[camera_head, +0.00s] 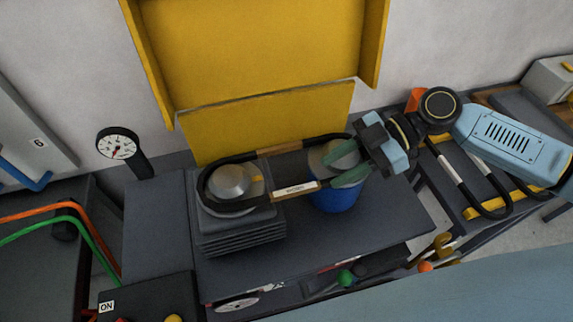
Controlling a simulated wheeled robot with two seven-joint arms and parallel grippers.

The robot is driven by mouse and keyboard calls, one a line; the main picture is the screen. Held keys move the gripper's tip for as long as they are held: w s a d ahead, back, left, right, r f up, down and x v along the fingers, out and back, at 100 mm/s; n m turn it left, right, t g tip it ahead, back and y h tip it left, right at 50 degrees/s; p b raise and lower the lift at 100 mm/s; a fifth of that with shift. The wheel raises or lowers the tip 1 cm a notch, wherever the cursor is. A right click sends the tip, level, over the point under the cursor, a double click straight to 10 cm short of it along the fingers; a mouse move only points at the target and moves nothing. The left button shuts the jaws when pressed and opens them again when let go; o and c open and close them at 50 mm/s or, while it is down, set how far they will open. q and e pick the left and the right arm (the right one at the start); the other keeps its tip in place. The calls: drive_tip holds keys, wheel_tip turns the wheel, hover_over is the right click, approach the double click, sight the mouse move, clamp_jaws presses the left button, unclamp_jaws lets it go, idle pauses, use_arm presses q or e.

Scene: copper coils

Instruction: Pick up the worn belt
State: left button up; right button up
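The worn belt (236,157) is a black loop with tan patches and a white tag on its lower run. It runs around a silver pulley (231,178) on the left and toward a second grey pulley on a blue drum (338,196) on the right. My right gripper (335,170) reaches in from the right over the blue drum. Its green fingers are apart near the belt's right end; the belt's far right part is partly hidden by the gripper, and I cannot tell whether they touch. My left gripper is not in view.
Another black belt with a white tag (449,168) lies on a yellow-edged rack at the right. A raised yellow cover (265,45) stands behind the machine. A gauge (117,146) stands at the left, and a control box (150,300) is in front. The dark bench top (330,240) is clear in front of the drum.

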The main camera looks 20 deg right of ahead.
sight(300, 189)
drive_tip(key=shift+x, duration=0.8)
drive_tip(key=p+x, duration=0.1)
drive_tip(key=x, duration=0.3)
drive_tip(key=shift+a+r+p, duration=0.1)
drive_tip(key=shift+a+p, duration=0.05)
drive_tip(key=shift+p, duration=0.15)
drive_tip(key=shift+a+f, duration=0.35)
drive_tip(key=shift+a, duration=0.1)
clamp_jaws()
